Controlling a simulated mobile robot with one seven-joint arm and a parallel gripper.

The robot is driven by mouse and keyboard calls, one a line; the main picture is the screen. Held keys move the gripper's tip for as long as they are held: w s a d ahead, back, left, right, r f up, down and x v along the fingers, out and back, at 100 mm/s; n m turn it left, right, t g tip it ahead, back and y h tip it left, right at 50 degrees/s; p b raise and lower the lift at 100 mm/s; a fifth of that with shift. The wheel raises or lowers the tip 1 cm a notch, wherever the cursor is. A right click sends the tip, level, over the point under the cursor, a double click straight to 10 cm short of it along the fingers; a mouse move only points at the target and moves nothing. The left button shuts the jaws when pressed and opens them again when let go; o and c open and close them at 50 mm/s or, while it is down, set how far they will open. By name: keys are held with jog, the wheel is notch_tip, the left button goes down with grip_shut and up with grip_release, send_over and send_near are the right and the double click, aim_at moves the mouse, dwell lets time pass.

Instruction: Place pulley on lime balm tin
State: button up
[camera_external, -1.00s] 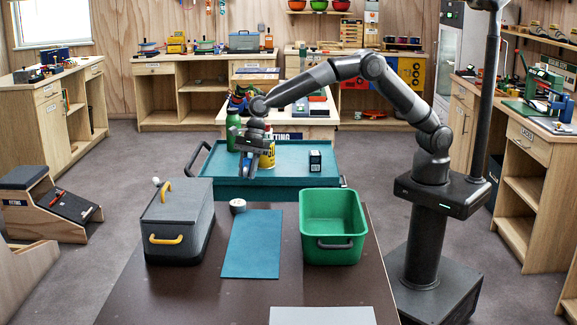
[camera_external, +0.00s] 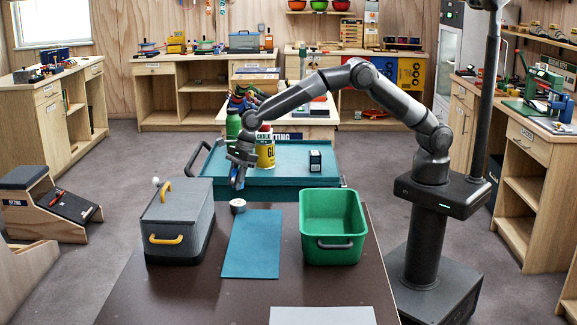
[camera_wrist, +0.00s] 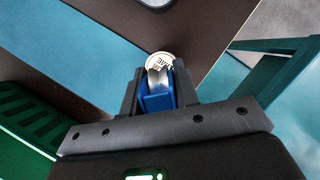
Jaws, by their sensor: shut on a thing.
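The lime balm tin (camera_external: 238,206) is a small round grey tin with a pale lid, standing on the brown table between the grey box and the teal mat. Part of its lettered lid (camera_wrist: 159,57) shows in the wrist view, just beyond the fingers. My gripper (camera_external: 238,182) points down, close above the tin. In the wrist view, my gripper (camera_wrist: 157,88) is shut on the pulley (camera_wrist: 157,102), which has blue sides and a silver wheel. The pulley hides part of the tin there. I cannot tell whether the two touch.
A grey lidded box (camera_external: 178,222) with yellow handles stands left of the tin. The teal mat (camera_external: 252,245) is flat and clear. A green bin (camera_external: 333,228) stands to the right. Behind, a teal cart (camera_external: 285,160) carries a yellow chalk tub (camera_external: 265,150) and a green bottle (camera_external: 233,127).

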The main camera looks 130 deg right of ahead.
aim_at(236, 203)
jog(key=shift+w+a+f, duration=0.25)
jog(key=shift+w+f, duration=0.15)
jog(key=shift+w, duration=0.05)
jog(key=shift+f, duration=1.9)
jog(key=shift+f, duration=0.15)
jog(key=o, duration=1)
